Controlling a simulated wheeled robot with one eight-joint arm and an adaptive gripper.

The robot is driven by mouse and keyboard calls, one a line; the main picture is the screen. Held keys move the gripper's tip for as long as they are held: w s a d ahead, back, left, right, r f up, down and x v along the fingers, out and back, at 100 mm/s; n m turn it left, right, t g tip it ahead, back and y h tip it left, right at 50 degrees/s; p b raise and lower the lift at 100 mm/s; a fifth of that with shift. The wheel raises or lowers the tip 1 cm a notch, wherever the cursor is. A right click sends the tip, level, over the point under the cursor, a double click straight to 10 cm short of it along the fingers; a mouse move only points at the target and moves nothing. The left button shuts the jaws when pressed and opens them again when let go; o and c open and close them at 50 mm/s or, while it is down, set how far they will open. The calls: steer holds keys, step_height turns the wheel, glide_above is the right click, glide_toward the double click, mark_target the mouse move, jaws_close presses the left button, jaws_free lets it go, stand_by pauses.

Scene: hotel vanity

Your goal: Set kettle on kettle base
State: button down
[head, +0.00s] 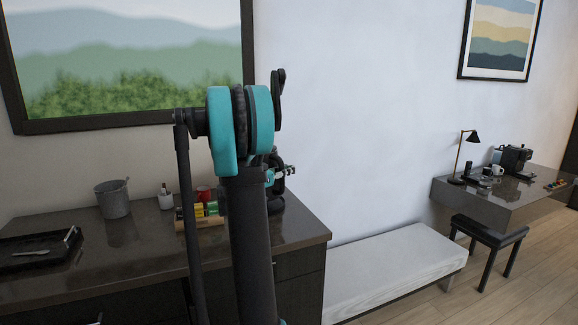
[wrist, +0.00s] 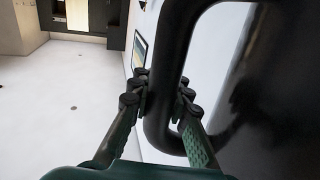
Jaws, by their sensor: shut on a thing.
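The kettle shows in the wrist view as a glossy dark body (wrist: 275,95) at the right with a thick black handle (wrist: 168,60). My gripper (wrist: 163,90) has its fingers on either side of the handle and is shut on it. In the head view my arm covers much of this spot. A dark shape (head: 278,201) shows just right of the arm at the counter's right end; I cannot tell whether it is kettle or base. The kettle base cannot be made out for certain, nor whether the kettle touches anything below.
The dark counter (head: 135,262) holds a black tray (head: 35,252), a grey bucket (head: 113,199), a white cup with sticks (head: 165,199), a red cup (head: 204,193) and a wooden box of colourful packets (head: 204,214) close beside my arm. A pale bench (head: 395,270) stands to the right.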

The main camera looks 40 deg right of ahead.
steer(key=shift+f, duration=1.45)
steer(key=shift+a+f, duration=0.1)
steer(key=shift+f, duration=0.5)
stand_by(0.8)
steer(key=c, duration=1.7)
jaws_free()
steer(key=shift+s+a, duration=0.15)
steer(key=shift+a, duration=1.7)
steer(key=shift+s+a, duration=0.15)
steer(key=shift+a, duration=1.65)
steer(key=shift+s+a, duration=0.15)
steer(key=shift+a, duration=1.7)
